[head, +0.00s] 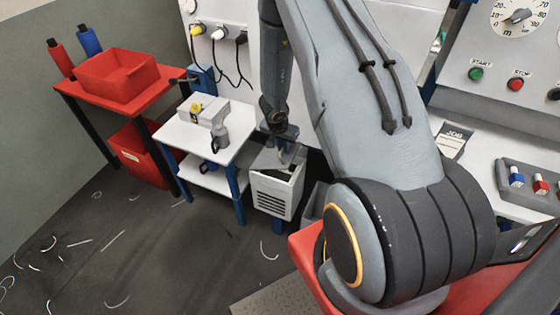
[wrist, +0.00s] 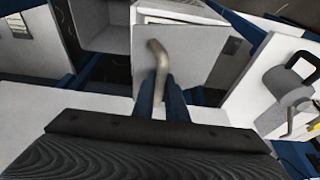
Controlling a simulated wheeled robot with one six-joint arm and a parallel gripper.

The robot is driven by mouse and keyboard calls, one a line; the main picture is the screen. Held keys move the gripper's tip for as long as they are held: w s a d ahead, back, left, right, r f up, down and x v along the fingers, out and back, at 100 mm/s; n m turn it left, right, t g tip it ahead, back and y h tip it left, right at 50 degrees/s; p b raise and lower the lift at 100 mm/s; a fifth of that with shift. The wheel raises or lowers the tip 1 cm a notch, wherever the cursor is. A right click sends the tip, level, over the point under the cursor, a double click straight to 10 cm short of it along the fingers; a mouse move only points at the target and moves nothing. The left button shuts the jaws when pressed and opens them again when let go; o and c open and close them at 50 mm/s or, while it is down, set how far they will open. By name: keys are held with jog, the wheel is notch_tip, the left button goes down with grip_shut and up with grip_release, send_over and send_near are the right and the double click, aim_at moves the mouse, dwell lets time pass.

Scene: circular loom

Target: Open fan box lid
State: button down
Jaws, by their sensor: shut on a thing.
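The fan box (head: 276,192) is a light grey box with a slatted front, standing low to the right of the small white table in the head view. My gripper (head: 284,150) reaches down over its top, where dark areas show. In the wrist view the blue fingers of my gripper (wrist: 164,105) are shut on a bent metal handle (wrist: 158,62). The handle stands in front of a flat grey panel, which looks like the fan box lid (wrist: 190,55). I cannot tell clearly how far the lid is tilted; my arm partly covers the box top in the head view.
A red table (head: 75,90) stands farther left. Cables hang on the wall behind. The floor in front is open.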

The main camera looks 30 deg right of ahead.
jog(key=shift+w+a+r+p, duration=0.8)
jog(key=shift+w+r+p, duration=0.25)
jog(key=shift+p, duration=0.9)
jog(key=shift+w+a+r, duration=0.4)
jog(key=shift+w+r, duration=0.1)
jog(key=shift+r, duration=0.05)
jog(key=w+a+r, duration=0.2)
jog(key=w+a, duration=0.1)
jog(key=w, duration=0.2)
jog(key=shift+a+r, duration=0.25)
jog(key=shift+a, duration=0.1)
